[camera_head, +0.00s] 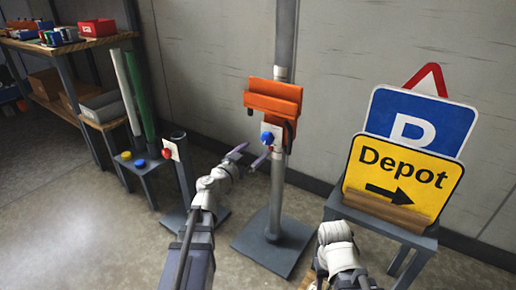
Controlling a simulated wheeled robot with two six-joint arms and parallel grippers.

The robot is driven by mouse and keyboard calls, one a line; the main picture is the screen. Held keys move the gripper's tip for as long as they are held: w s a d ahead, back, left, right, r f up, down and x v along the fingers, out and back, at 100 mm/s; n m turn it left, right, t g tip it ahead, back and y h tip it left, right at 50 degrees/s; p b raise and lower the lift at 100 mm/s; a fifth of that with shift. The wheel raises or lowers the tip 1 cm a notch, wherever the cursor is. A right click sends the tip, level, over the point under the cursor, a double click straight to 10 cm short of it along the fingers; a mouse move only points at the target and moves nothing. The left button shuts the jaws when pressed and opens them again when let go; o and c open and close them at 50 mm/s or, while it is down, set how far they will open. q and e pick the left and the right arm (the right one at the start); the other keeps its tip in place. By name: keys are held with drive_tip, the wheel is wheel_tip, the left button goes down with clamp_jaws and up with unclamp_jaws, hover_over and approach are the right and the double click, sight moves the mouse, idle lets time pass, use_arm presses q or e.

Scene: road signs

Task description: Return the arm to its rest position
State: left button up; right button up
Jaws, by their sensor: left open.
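My left gripper (252,156) is open and empty. Its two purple-grey fingertips point up and right toward the grey post (276,200). Between the fingers and the post, a blue knob (267,138) sits on a small white plate below an orange bracket (273,98). The right fingertip appears close to the knob and post; I cannot tell whether it touches. My right arm is folded at the bottom right, and its jaws are mostly hidden there.
A yellow Depot sign (403,170), a blue parking sign (420,118) and a red-edged triangle sign (437,77) stand on a dark stand at right. A shorter post with a red knob (167,153) and a shelf (60,42) are at left. Floor at lower left is clear.

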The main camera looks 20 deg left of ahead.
use_arm(q)
drive_tip(key=s+d+f+m+g+h+p, duration=0.15)
drive_tip(key=s+d+f+g, duration=0.35)
drive_tip(key=d, duration=0.5)
drive_tip(key=s+d+f+m+g+h, duration=0.2)
drive_tip(key=s+d+f+g, duration=0.25)
drive_tip(key=d, duration=0.55)
drive_tip(key=s+d+f+g+y+p, duration=0.2)
drive_tip(key=s+d+f+g+y, duration=0.15)
drive_tip(key=s+f+g, duration=0.5)
drive_tip(key=s+a+n+y, duration=0.4)
drive_tip(key=s+a+y, duration=0.15)
drive_tip(key=s, duration=0.35)
wheel_tip(320, 180, up, 38)
drive_tip(key=p, duration=3.8)
drive_tip(key=shift+y, duration=0.35)
drive_tip(key=shift+s, duration=0.1)
